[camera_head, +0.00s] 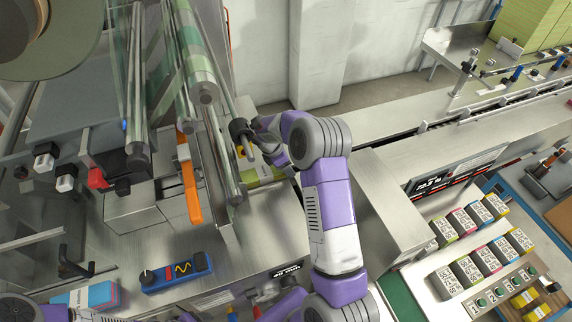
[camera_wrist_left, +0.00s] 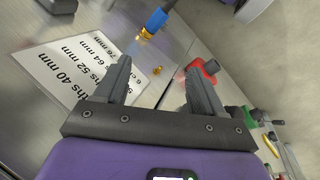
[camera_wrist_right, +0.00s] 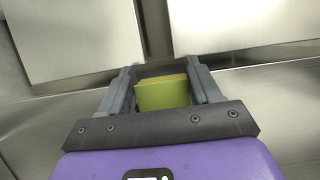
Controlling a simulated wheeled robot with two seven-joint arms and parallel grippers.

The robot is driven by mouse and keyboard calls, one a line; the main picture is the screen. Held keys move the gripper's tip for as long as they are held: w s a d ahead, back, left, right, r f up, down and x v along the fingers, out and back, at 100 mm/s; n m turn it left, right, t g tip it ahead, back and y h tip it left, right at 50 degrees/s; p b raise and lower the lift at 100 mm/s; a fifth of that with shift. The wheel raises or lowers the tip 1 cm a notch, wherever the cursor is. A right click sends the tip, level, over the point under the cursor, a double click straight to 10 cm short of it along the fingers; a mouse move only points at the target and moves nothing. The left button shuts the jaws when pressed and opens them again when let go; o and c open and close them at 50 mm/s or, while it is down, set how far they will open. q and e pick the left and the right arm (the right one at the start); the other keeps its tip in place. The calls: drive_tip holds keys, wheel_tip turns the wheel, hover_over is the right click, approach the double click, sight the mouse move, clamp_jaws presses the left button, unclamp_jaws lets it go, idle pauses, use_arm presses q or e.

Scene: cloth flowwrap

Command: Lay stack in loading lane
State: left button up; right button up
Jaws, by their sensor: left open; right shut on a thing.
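My right gripper (camera_wrist_right: 165,75) is shut on a small green-yellow stack (camera_wrist_right: 163,95), which sits between its fingers in the right wrist view. In the head view the right gripper (camera_head: 243,145) is over the steel machine bed, beside the rollers. A green and yellow patch (camera_head: 262,175) shows just below it; I cannot tell whether this is the held stack. Bare steel plates with a dark gap between them lie ahead of the fingers in the right wrist view. My left gripper (camera_wrist_left: 158,68) is open and empty, above a steel surface with a printed size sign (camera_wrist_left: 65,75).
An orange handle (camera_head: 189,180) and long rollers (camera_head: 208,90) stand left of the right gripper. A blue control box (camera_head: 177,273) is at the front. Several labelled packs (camera_head: 485,259) stand at right. A red knob (camera_wrist_left: 208,68) is near the left fingers.

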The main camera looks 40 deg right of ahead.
drive_tip(key=shift+f, duration=0.1)
drive_tip(key=o, duration=1)
wheel_tip(320, 180, up, 11)
hover_over(274, 175)
drive_tip(key=shift+r, duration=0.2)
